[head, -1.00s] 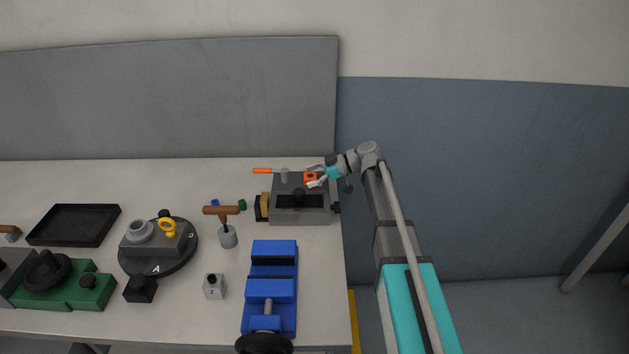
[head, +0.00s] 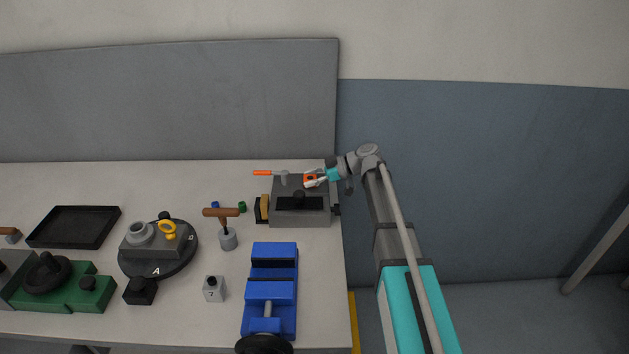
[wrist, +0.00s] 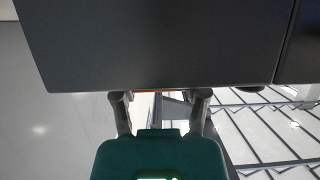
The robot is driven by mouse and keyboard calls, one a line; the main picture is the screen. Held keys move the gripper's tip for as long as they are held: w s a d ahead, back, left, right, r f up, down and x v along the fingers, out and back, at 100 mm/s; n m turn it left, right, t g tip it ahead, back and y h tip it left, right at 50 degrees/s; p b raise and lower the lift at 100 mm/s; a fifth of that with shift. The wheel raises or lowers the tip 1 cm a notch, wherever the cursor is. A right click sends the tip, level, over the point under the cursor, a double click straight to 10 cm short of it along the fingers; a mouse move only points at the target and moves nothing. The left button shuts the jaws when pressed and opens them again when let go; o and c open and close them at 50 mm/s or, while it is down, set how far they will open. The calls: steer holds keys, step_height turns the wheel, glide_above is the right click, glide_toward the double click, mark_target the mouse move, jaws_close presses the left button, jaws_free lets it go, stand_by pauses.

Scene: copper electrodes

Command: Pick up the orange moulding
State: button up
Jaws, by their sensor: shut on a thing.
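The orange moulding (head: 310,178) is a small orange block with a dark hole, at the upper right part of the grey machine block (head: 285,215) in the head view. My gripper (head: 309,180) reaches it from the right and is shut on it, one finger on each side. In the wrist view only a thin orange edge of the moulding (wrist: 150,92) shows between the fingertips of my gripper (wrist: 160,97). A large dark face hides the rest there. I cannot tell whether the moulding is touching the block beneath.
An orange-handled tool (head: 264,173) lies just left of the moulding. The bench ends at the right.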

steer(key=shift+r, duration=0.1)
step_height(320, 180, up, 3)
steer(key=p, duration=0.3)
steer(key=shift+f, duration=0.2)
steer(key=s+d+r+p, duration=0.1)
steer(key=s+r+p, duration=0.9)
steer(key=s, duration=0.4)
steer(key=shift+r, duration=0.1)
